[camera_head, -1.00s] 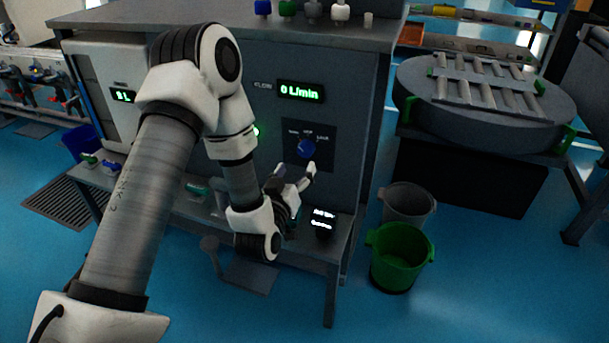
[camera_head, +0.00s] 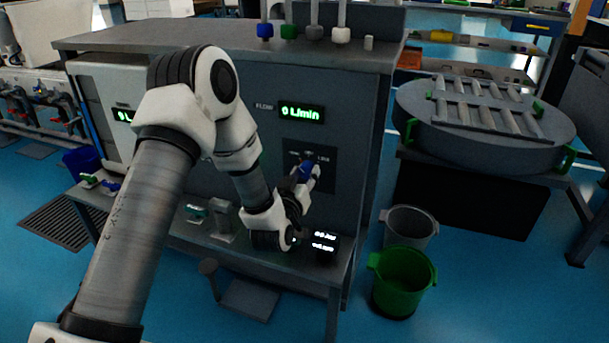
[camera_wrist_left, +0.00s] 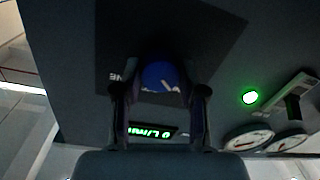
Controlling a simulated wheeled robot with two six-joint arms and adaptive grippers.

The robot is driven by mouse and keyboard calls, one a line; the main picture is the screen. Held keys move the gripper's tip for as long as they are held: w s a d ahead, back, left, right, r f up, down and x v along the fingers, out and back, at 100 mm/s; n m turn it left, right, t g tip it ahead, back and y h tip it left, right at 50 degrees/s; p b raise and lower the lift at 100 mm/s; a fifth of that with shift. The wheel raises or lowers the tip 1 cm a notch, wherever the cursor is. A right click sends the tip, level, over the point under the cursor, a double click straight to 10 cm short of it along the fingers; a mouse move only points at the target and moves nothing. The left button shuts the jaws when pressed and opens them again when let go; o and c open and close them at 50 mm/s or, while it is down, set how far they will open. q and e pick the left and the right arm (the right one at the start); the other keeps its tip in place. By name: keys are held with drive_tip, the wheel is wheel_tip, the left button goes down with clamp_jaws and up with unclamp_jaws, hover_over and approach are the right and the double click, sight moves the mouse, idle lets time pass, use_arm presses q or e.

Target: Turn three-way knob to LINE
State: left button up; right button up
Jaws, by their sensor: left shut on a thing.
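The blue three-way knob (camera_head: 305,169) sits on a dark plate (camera_head: 323,184) on the front of the grey cabinet, below a green "0 L/min" display (camera_head: 301,113). My left gripper (camera_head: 306,176) is at the knob, with its fingers on either side of it. The left wrist view shows the round blue knob (camera_wrist_left: 160,77) with a white pointer mark, between the two dark fingertips (camera_wrist_left: 160,92). The gripper is shut on the knob. The fingers partly hide the knob and its labels in the head view; LINE is small at the plate's upper right. My right gripper is not in view.
A shelf below the panel holds a small black box with lit text (camera_head: 325,244). A green bucket (camera_head: 402,283) and a grey bucket (camera_head: 410,224) stand on the floor to the right. A round table (camera_head: 480,125) stands behind them. The wrist view shows round gauges (camera_wrist_left: 249,138) and a green light (camera_wrist_left: 250,97).

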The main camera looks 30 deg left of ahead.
use_arm(q)
drive_tip(key=m+p, duration=0.3)
drive_tip(key=shift+r, duration=0.2)
drive_tip(key=m+p, duration=1.3)
drive_tip(key=shift+t+h, duration=0.3)
drive_tip(key=m+p, duration=0.2)
drive_tip(key=shift+m, duration=0.4)
drive_tip(key=shift+a+f+m+p, duration=0.1)
drive_tip(key=shift+f+m+p, duration=0.1)
drive_tip(key=shift+m+p, duration=0.6)
drive_tip(key=o, duration=1.1)
drive_tip(key=shift+o, duration=0.2)
